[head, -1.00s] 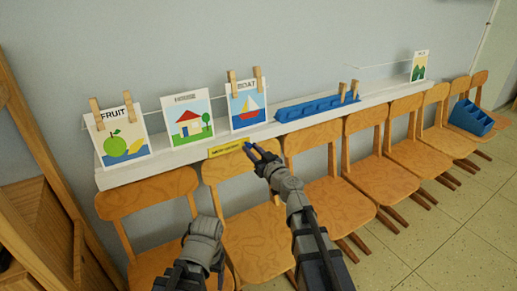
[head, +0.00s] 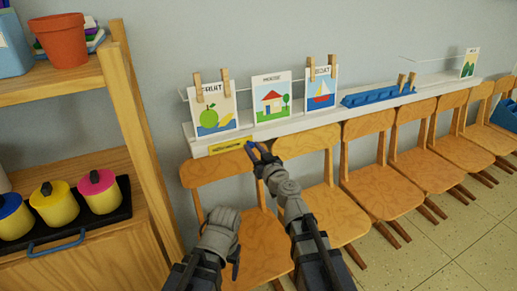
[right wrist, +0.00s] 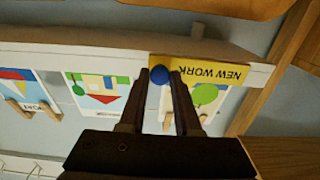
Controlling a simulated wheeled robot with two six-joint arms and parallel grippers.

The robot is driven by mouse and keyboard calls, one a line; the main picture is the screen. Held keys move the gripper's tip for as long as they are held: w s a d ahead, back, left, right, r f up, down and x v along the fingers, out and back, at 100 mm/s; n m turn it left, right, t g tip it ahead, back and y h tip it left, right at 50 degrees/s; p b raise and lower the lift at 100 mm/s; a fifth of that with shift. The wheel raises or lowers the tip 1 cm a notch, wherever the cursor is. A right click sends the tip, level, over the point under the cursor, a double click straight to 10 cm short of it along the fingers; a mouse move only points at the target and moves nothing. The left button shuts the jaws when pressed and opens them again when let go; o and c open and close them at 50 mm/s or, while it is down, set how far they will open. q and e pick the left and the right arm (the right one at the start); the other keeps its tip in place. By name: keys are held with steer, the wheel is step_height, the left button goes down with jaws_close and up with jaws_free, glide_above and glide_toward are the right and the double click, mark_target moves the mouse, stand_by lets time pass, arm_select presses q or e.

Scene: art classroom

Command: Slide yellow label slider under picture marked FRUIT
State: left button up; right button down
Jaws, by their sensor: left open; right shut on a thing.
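The yellow label slider (head: 229,145) sits on the front edge of the white ledge (head: 300,124). It reads NEW WORK in the right wrist view (right wrist: 215,72), upside down. It lies below the FRUIT picture (head: 212,112), reaching a little past that picture's right edge in the head view. My right gripper (head: 256,150) is shut on the blue knob (right wrist: 159,76) at the slider's right end in the head view. My left gripper (head: 226,236) is open and empty, low in front of the chairs; its fingers are hard to make out.
A blue tray (head: 378,95) lies further along the ledge. Wooden chairs (head: 375,180) line the wall below. A wooden shelf (head: 150,130) with yellow pots (head: 56,203) stands close at left.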

arm_select(q)
steer(key=shift+s+a, duration=0.15)
steer(key=shift+a, duration=0.3)
arm_select(e)
steer(key=shift+s+a, duration=0.25)
steer(key=shift+a, duration=0.5)
steer(key=c, duration=0.6)
jaws_free()
